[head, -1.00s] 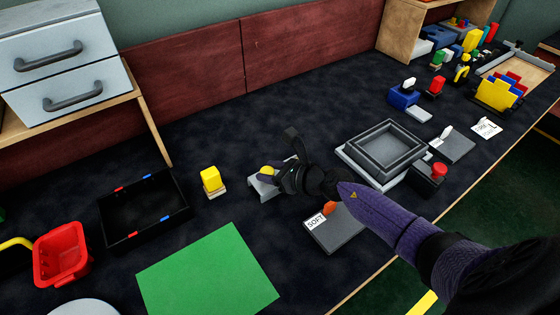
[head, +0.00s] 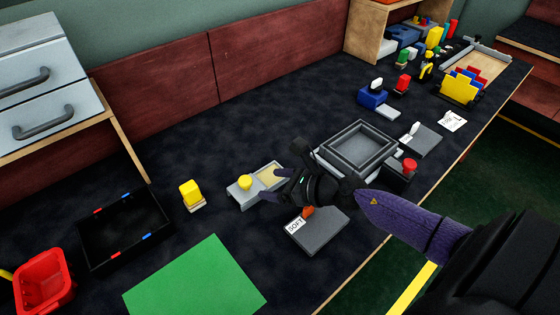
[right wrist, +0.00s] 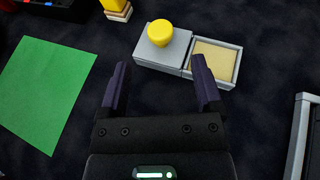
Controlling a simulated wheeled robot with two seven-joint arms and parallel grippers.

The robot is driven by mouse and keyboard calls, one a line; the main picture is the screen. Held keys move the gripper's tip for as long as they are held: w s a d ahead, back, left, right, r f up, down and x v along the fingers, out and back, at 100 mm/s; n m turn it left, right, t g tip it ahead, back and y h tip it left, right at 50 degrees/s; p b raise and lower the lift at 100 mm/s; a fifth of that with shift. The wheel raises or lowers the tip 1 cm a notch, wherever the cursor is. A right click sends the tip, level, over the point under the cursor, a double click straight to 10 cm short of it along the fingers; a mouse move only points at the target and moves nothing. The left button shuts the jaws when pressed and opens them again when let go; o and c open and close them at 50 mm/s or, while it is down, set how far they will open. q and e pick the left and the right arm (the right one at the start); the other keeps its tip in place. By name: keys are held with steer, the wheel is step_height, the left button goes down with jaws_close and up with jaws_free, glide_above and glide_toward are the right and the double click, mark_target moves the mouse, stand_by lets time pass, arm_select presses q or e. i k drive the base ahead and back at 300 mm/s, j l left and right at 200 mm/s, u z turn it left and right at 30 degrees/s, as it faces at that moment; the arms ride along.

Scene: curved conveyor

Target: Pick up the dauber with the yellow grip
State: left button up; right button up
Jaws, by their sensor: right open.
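The dauber with the yellow grip (head: 245,182) shows a round yellow knob on the left part of a small grey two-part holder (head: 238,198). A tan pad (head: 270,174) fills the holder's right part. In the right wrist view the yellow knob (right wrist: 160,33) stands just beyond my fingertips, and the tan pad (right wrist: 213,58) lies by the right finger. My right gripper (right wrist: 159,66) is open and empty, apart from the knob. In the head view this gripper (head: 272,186) is at the holder's right side, covering part of it. My left gripper is in neither view.
A yellow block on a wooden base (head: 190,193) stands left of the holder. A black tray (head: 82,244), red basket (head: 42,285) and green sheet (head: 195,283) lie to the left and front. A "SOFT" card on a dark pad (head: 322,236) and a grey square tray (head: 330,152) are close to my gripper.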

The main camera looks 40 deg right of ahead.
mark_target(194, 200)
steer(key=k+l, duration=0.7)
steer(key=k, duration=0.2)
